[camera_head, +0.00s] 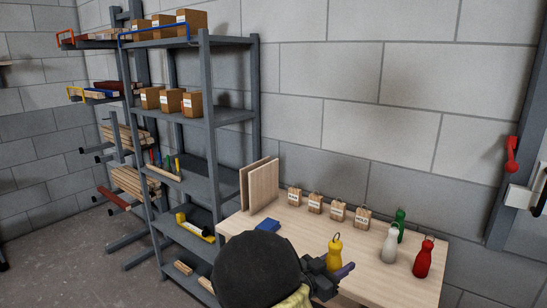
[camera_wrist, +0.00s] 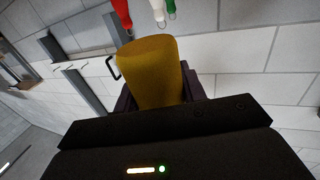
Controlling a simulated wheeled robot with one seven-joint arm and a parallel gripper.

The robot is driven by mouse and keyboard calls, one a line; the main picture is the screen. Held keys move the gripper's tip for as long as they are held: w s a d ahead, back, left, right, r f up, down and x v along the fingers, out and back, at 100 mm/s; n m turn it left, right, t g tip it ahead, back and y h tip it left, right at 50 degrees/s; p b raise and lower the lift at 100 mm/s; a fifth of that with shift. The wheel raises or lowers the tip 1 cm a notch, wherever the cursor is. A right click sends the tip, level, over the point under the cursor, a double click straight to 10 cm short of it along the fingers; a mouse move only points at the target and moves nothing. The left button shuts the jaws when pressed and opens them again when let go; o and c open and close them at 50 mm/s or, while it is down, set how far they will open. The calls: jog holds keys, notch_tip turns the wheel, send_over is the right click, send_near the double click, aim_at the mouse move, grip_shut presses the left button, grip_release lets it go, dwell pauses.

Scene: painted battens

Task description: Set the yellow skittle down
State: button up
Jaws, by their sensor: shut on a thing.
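The yellow skittle (camera_head: 335,253) has a dark wire loop at its top and appears upright in the head view, in front of the bench top. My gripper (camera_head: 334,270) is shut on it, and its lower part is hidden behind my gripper. In the wrist view the yellow skittle (camera_wrist: 158,68) fills the middle, between the dark fingers of my gripper (camera_wrist: 160,95). I cannot tell whether its base touches the wooden bench top (camera_head: 362,266).
On the bench, a white skittle (camera_head: 389,243), a green one (camera_head: 400,222) and a red one (camera_head: 424,259) stand at the right. Several tagged wooden blocks (camera_head: 337,211) line the back. A blue block (camera_head: 267,225) and upright boards (camera_head: 263,186) are at the left. Grey shelving (camera_head: 208,120) stands beyond.

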aim_at(335, 268)
jog(key=shift+p, duration=0.3)
jog(key=shift+w+f+n+t+y+p, duration=0.4)
jog(key=shift+w+f+t+p, duration=0.1)
jog(key=shift+w+f, duration=0.05)
jog(key=s+f+n+t+y+p, duration=0.2)
jog(key=f+n+t+y+p, duration=0.1)
jog(key=f+y, duration=0.4)
jog(key=s+a+f+n+t+y+p, duration=0.1)
jog(key=f+n+t+y+p, duration=0.2)
jog(key=f, duration=0.6)
jog(key=shift+s+f+n+y+p, duration=0.15)
jog(key=shift+s+n+y+p, duration=0.2)
jog(key=shift+n+y+p, duration=1.3)
jog(key=shift+f+n+y+b, duration=0.1)
jog(key=shift+n+y+b, duration=0.15)
jog(key=shift+n+b, duration=0.1)
jog(key=s+f, duration=0.4)
jog(key=f, duration=0.1)
jog(key=shift+s+f, duration=0.15)
jog(key=shift+s, duration=0.05)
